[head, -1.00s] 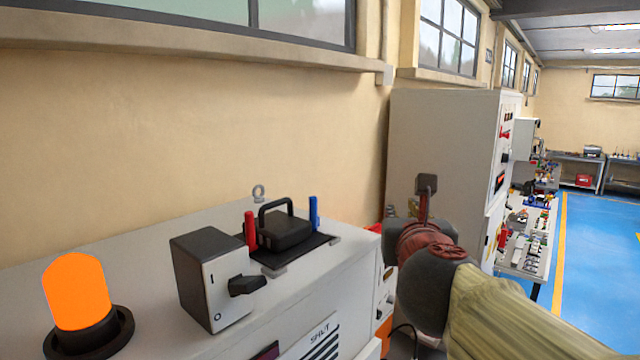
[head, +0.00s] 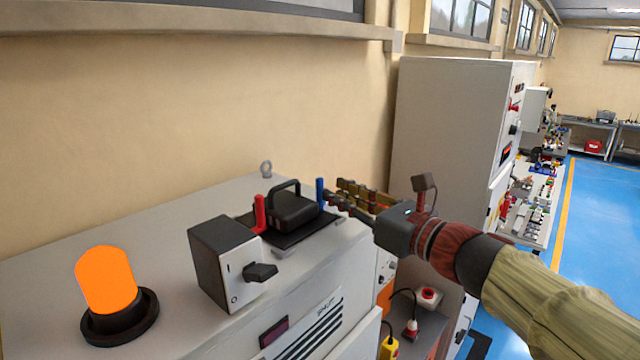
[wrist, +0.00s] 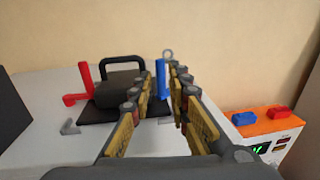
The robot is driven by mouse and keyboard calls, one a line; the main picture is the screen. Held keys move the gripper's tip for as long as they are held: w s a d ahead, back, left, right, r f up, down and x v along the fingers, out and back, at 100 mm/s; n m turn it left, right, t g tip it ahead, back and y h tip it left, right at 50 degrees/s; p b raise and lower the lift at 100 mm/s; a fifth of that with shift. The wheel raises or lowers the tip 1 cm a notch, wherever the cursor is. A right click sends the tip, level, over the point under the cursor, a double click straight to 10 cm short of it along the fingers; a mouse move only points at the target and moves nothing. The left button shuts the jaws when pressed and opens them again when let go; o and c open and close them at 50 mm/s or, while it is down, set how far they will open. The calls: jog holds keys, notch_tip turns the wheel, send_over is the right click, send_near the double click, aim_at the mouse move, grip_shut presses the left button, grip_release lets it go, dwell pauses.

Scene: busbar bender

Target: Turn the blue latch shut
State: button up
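The blue latch (head: 320,193) stands upright at the right side of a black block with a handle (head: 292,208), on top of the grey machine. It also shows in the wrist view (wrist: 161,78), in the gap between my fingers. A red latch (head: 260,213) stands upright on the block's left side. My gripper (head: 335,192) is open, with its yellow and dark fingers pointing at the blue latch from the right. In the wrist view my gripper (wrist: 168,80) has the latch just beyond or between its fingertips; I cannot tell whether they touch it. The latch's lower end is partly hidden.
A black switch box with a knob (head: 228,262) and an orange beacon (head: 107,282) stand on the machine's left part. A lifting eye (head: 266,169) is behind. A tall grey cabinet (head: 450,130) stands to the right. An orange-topped box (wrist: 265,124) shows in the wrist view.

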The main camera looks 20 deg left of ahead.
aim_at(322, 187)
jog(key=p+x, duration=0.1)
jog(key=x, duration=0.5)
jog(key=shift+w+a, duration=0.1)
jog(key=shift+w, duration=0.05)
jog(key=shift+c, duration=1.2)
grip_shut()
